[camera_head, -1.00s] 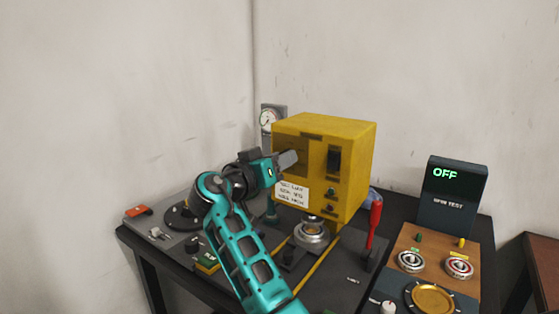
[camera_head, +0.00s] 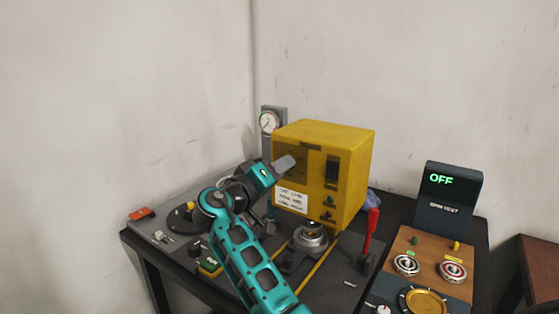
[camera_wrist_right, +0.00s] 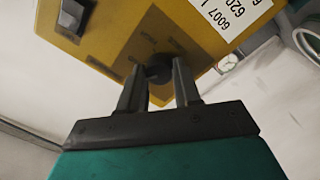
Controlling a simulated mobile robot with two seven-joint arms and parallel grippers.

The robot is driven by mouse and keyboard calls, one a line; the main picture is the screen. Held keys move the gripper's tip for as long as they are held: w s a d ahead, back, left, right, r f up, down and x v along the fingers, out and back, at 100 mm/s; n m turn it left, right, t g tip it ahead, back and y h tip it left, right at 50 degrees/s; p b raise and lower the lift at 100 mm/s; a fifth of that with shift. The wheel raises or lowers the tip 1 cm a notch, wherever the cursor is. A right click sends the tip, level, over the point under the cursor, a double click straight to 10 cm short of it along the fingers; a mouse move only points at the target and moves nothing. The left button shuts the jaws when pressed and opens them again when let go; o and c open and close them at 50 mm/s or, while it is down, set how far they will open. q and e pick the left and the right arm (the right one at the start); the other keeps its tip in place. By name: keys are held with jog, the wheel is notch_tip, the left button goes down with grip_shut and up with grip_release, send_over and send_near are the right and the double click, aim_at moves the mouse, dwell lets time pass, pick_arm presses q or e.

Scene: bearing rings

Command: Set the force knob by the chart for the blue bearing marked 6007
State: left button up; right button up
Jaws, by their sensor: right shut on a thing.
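The yellow press box (camera_head: 350,150) stands at the back of the table. A white chart label (camera_head: 291,200) is on its front; in the wrist view the chart (camera_wrist_right: 232,14) shows "6007" in part, with the rest cut off or unclear. My right gripper (camera_head: 286,162) is at the front of the box. In the wrist view its two fingers (camera_wrist_right: 159,82) are shut on a small dark round knob (camera_wrist_right: 158,70). The knob is hidden in the head view. A bearing (camera_head: 311,235) appears to sit below the box; I cannot read its marking. My left gripper is not in view.
A red-handled lever (camera_head: 371,230) stands right of the box. A spin test display (camera_head: 449,195) reads OFF behind a wooden board with two bearings (camera_head: 406,265) (camera_head: 453,269) and a gold disc (camera_head: 427,301). A gauge (camera_head: 268,122) stands behind left.

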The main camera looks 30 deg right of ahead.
jog(key=shift+n+p, duration=2.15)
jog(key=shift+n, duration=0.75)
jog(key=o, duration=1.1)
jog(key=shift+c, duration=0.2)
